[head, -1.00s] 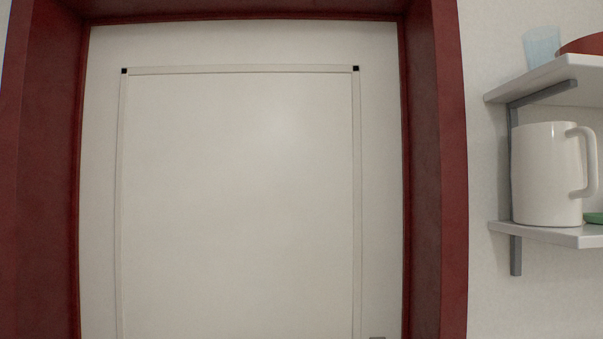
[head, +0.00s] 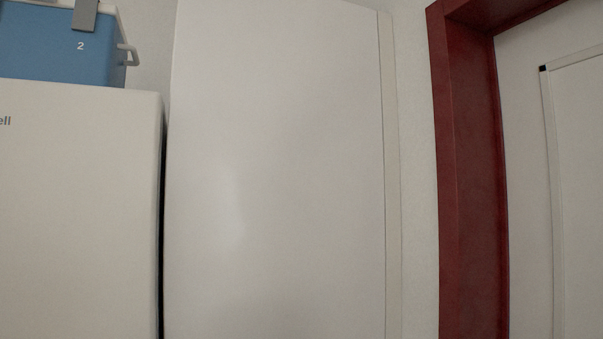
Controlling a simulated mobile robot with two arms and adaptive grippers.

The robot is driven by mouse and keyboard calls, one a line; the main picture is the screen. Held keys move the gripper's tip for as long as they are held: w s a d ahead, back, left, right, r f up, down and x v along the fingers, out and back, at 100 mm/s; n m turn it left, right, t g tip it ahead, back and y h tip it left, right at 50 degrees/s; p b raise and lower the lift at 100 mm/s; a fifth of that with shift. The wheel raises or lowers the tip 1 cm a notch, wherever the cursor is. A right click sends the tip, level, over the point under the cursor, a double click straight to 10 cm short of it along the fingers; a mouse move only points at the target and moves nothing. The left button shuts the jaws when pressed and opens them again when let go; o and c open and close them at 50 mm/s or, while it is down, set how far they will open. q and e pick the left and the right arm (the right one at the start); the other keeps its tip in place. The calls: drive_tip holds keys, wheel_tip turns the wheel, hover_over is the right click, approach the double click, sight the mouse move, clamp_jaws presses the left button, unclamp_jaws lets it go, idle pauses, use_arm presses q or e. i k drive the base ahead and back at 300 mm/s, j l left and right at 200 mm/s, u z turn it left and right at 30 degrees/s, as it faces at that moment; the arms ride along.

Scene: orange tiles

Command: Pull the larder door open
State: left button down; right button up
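A tall plain white panel (head: 275,170) fills the middle of the head view. It looks like the front or side of a tall cabinet, and no handle shows on it. I cannot tell which of these is the larder door. The lower parts of both are cut off. Neither of my grippers is in view.
A white appliance, perhaps a fridge (head: 75,210), stands at the left, with a narrow dark gap between it and the tall panel. A blue box with a white lid (head: 60,45) sits on top of it. A strip of pale wall (head: 419,180) separates the panel from the red frame.

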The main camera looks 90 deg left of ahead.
sight(274, 224)
drive_tip(key=u, duration=2.85)
